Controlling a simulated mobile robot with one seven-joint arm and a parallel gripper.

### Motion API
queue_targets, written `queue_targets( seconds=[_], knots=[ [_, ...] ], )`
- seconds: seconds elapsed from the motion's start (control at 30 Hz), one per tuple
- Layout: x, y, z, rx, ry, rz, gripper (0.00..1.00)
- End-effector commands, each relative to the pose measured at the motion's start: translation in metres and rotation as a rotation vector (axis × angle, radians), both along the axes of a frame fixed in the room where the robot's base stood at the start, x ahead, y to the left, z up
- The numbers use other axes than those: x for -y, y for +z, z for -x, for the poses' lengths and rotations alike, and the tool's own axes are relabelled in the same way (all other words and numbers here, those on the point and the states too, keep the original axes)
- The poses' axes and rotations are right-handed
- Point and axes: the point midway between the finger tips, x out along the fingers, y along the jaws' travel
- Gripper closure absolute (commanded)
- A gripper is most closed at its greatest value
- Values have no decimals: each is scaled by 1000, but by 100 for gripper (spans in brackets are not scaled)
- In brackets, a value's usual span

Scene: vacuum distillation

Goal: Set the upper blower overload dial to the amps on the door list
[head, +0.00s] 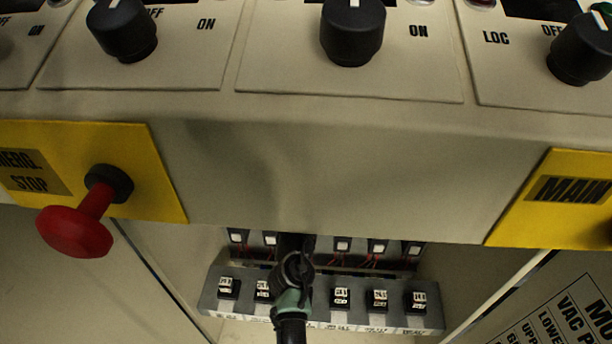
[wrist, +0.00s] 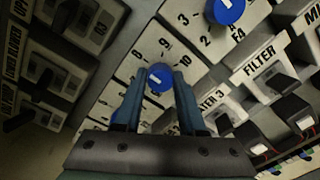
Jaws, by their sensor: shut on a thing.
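In the wrist view my gripper (wrist: 160,74) has its two blue fingers on either side of a blue dial (wrist: 158,78), shut on it. I cannot tell exactly which number the mark points to. In the head view my gripper (head: 296,268) reaches into the open cabinet, and the dial is hidden behind it. The door list (head: 565,318) shows at the lower right, cut off by the frame. Its lines on the blowers show in part, but no amps are visible.
Black switches (wrist: 273,82) stand at the right. The control panel with black knobs (head: 352,32) overhangs the cabinet. A red emergency stop (head: 75,232) sticks out at the left.

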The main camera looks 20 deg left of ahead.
Motion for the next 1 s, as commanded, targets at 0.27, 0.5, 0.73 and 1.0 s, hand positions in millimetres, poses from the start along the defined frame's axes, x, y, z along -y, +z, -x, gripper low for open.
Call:
queue_targets(
  seconds=[0.27, 0.5, 0.73, 1.0],
  knots=[
    [0, 0, 0, 0, 0, -1, 44],
    [0, 0, 0, 0, 0, -1, 30],
    [1, 0, 4, -2, 0, -2, 30],
    [11, 3, 40, -5, -2, -3, 30]
  ],
)
